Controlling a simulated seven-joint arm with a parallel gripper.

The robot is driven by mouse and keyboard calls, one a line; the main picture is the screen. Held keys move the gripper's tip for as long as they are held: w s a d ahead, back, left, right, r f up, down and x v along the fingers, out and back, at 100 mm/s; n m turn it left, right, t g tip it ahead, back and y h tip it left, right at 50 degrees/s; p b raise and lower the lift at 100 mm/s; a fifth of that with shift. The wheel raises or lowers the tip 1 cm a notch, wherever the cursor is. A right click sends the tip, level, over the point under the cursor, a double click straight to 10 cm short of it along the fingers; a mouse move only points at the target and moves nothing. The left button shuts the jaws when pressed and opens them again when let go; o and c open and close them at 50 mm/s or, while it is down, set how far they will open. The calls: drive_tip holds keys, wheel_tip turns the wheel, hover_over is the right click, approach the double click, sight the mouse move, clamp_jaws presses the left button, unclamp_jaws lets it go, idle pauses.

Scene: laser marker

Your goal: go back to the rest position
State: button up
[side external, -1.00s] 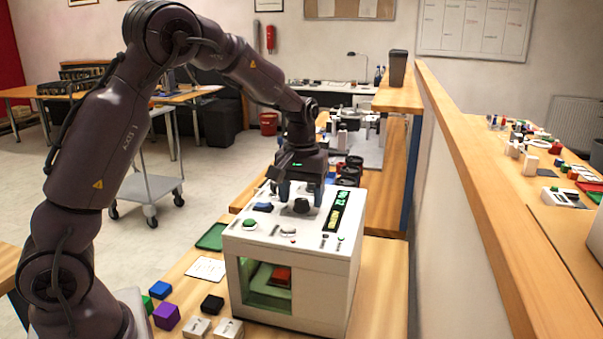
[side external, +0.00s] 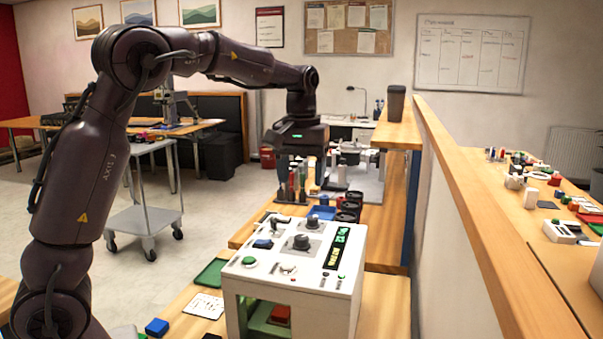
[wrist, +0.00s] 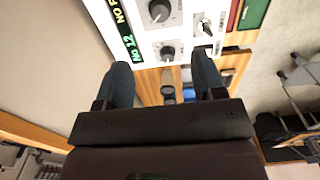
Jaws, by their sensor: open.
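My gripper (side external: 300,178) hangs in the air above and behind the white laser marker box (side external: 292,262), clear of its top panel. Its two fingers point down, apart and with nothing between them. In the wrist view my gripper (wrist: 165,85) shows both dark fingers spread, with part of the marker's panel (wrist: 150,45) beyond them. The panel carries a black knob (side external: 301,242), a green button (side external: 249,260), a blue part (side external: 263,243) and a lit green display (side external: 337,248). A red block (side external: 281,314) sits inside the front chamber.
A green tray (side external: 211,273), a white card (side external: 203,306) and a blue block (side external: 157,327) lie left of the marker. Several dark round cups (side external: 349,208) stand behind it. A long partition (side external: 470,210) runs along the right. The air around my gripper looks clear.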

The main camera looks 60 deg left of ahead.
drive_tip(key=s+d+m+t, duration=0.2)
drive_tip(key=s+d+m, duration=0.2)
drive_tip(key=s, duration=0.6)
drive_tip(key=s+d+m+t, duration=0.3)
drive_tip(key=s+d+m, duration=0.2)
drive_tip(key=s+d, duration=0.3)
drive_tip(key=s, duration=0.3)
drive_tip(key=shift+d+f+t, duration=0.15)
drive_tip(key=shift+d+t, duration=0.15)
drive_tip(key=shift+d, duration=0.05)
